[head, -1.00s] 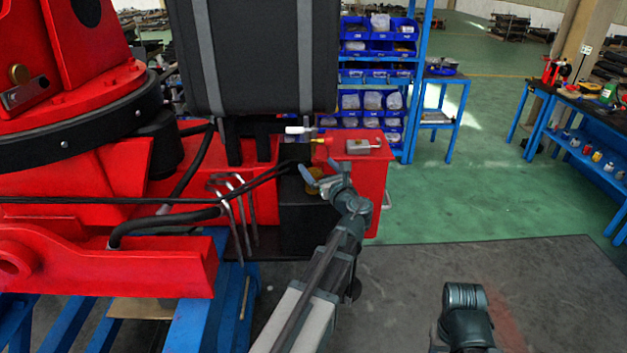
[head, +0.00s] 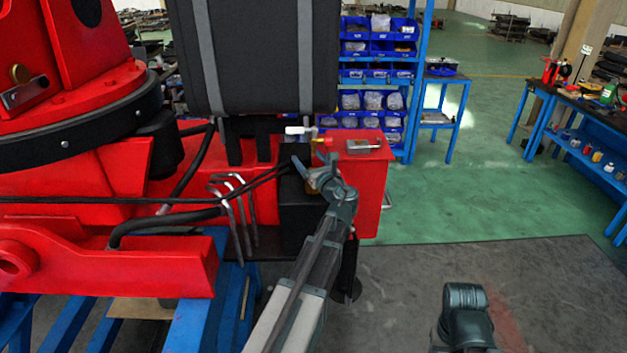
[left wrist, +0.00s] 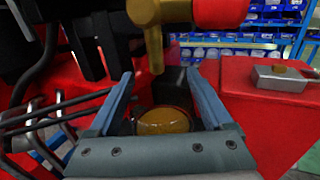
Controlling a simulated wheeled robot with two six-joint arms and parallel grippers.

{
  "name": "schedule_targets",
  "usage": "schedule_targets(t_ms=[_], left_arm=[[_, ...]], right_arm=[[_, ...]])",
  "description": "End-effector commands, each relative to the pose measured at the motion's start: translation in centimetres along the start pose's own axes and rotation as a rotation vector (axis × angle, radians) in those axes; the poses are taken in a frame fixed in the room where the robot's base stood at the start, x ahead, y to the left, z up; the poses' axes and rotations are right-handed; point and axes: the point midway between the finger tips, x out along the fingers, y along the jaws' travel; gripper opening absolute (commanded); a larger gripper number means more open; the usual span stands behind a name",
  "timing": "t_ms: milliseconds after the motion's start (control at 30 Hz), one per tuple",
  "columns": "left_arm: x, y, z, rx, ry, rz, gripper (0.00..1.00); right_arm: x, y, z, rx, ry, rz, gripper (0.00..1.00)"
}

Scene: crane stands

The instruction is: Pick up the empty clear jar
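My left gripper (head: 314,164) is open at the front of the red machine base, beside a black box. In the left wrist view its two blue-grey fingers (left wrist: 158,74) are spread apart. A round amber thing (left wrist: 165,121) shows low between them, deeper in than the fingertips; I cannot tell whether it is a jar or a cap. Nothing looks gripped. I cannot make out a clear empty jar in either view. A grey part of my right arm shows at the bottom of the head view, but its gripper does not.
A brass fitting with a red part (left wrist: 150,14) hangs close above the fingers. A grey metal box (head: 365,146) sits on the red ledge to the right. Hex keys (head: 235,205) and black cables lie to the left. Blue bin shelves (head: 378,75) stand behind.

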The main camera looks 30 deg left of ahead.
Motion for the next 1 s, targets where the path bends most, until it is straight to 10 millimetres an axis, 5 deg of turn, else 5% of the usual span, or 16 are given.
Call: schedule_targets(t_ms=[67,433,1000], left_arm=[[-0.02,0.0,0.0,0.0,0.0,0.0,0.68],[-0.02,-0.01,0.0,0.0,0.0,0.0,0.01],[-0.02,-0.01,0.84,0.0,0.0,0.0,0.0]], right_arm=[[0.0,0.0,0.0,0.0,0.0,0.0,0.55],[0.0,0.0,0.0,0.0,0.0,0.0,0.55],[-0.83,0.08,0.05,0.0,0.0,0.0,0.55]])
